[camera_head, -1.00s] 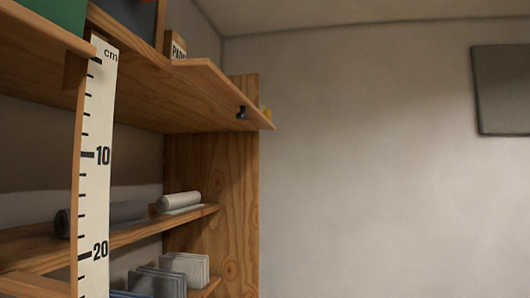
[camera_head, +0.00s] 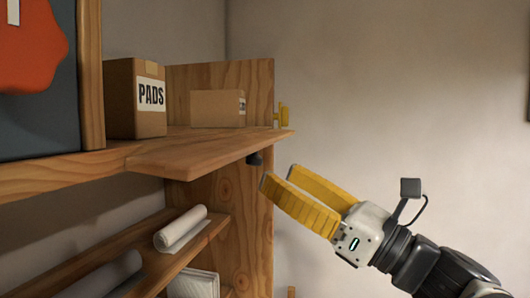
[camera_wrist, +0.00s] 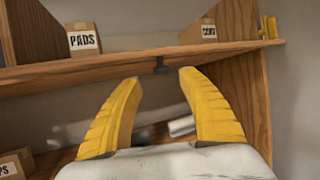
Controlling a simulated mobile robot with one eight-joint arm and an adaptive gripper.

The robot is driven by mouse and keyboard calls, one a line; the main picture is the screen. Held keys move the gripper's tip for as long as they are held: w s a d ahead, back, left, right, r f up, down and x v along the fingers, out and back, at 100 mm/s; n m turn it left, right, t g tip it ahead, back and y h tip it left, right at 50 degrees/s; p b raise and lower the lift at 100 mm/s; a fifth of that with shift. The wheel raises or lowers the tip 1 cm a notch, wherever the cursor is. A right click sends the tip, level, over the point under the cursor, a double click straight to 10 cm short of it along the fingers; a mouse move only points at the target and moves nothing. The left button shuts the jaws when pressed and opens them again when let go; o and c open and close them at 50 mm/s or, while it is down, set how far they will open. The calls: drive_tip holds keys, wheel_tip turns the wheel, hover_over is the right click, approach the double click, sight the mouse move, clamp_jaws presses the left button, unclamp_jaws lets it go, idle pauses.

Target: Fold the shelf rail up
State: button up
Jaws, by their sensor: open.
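The shelf rail (camera_head: 205,148) is a wooden flap at the front of the upper shelf. It lies out roughly flat, projecting from the shelf edge, and its edge crosses the wrist view (camera_wrist: 110,65). A small dark knob (camera_head: 254,158) hangs under its right part and also shows in the wrist view (camera_wrist: 161,66). A yellow fitting (camera_head: 283,115) sits at the right end post, also in the wrist view (camera_wrist: 269,27). My gripper (camera_head: 279,176) has yellow fingers apart and empty, just right of and below the knob. In the wrist view the knob appears between the fingertips (camera_wrist: 159,77).
A PADS box (camera_head: 137,98) and another box (camera_head: 217,108) stand on the upper shelf behind the rail. A lower shelf holds a pale roll (camera_head: 181,228) and a dark roll (camera_head: 105,276). The wooden side panel (camera_head: 232,205) stands close behind my gripper.

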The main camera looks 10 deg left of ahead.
sight(260, 164)
drive_tip(key=p+x, duration=0.1)
drive_tip(key=x, duration=0.6)
drive_tip(key=shift+w+f, duration=0.15)
drive_tip(key=shift+c, duration=0.5)
clamp_jaws()
